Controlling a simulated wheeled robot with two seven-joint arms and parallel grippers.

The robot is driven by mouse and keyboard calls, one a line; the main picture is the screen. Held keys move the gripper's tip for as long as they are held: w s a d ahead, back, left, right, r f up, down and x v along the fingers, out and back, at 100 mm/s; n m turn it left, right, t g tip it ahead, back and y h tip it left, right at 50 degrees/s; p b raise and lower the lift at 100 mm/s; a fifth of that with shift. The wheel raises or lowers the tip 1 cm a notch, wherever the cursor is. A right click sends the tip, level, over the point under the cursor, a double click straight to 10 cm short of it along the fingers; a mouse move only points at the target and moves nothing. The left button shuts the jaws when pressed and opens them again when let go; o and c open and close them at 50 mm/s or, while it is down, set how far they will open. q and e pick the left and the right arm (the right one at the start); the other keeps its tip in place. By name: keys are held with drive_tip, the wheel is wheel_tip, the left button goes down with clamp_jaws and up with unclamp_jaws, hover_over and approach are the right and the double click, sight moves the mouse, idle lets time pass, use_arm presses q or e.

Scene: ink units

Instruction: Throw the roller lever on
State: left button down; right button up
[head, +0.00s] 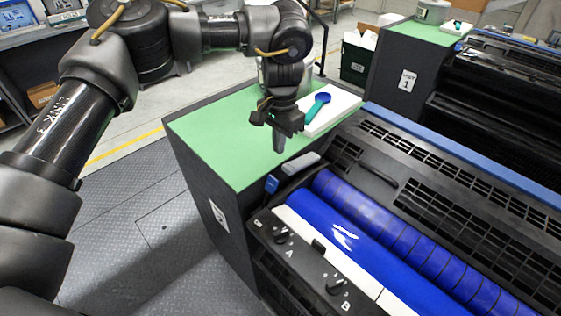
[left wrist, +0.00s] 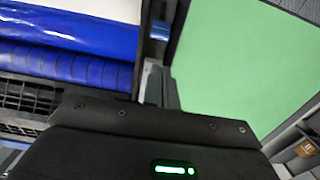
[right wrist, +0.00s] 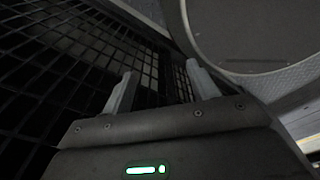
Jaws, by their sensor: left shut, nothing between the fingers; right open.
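The ink unit's blue roller (head: 350,225) shows in the head view, with dark panel knobs A (head: 281,236) and B (head: 336,284) beside it. A blue-tipped lever (head: 272,184) stands at the roller's near end, beside a grey bar (head: 300,164); I take the blue-tipped one as the roller lever. My left gripper (head: 279,146) is shut and empty, above and behind the lever, over the green top's edge. In the left wrist view the blue tip (left wrist: 160,31) is just beyond my shut fingers (left wrist: 162,88); contact cannot be told. My right gripper (right wrist: 161,88) is open and empty.
The green top (head: 215,140) carries a white tray (head: 335,108) with a blue-and-teal tool (head: 318,106). A second unit (head: 500,110) stands at the back right. Black grating lies beneath my right gripper, with a large dark rounded shape close by.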

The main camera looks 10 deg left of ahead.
use_arm(q)
drive_tip(key=f, duration=0.3)
drive_tip(key=f+p, duration=0.1)
drive_tip(key=f, duration=0.2)
drive_tip(key=s+f+p, duration=0.1)
drive_tip(key=f, duration=0.2)
drive_tip(key=shift+a+f, duration=0.1)
drive_tip(key=shift+f, duration=0.3)
use_arm(e)
drive_tip(key=s+r, duration=0.2)
drive_tip(key=shift+s+r, duration=0.25)
drive_tip(key=shift+s, duration=0.1)
use_arm(q)
drive_tip(key=shift+w, duration=0.1)
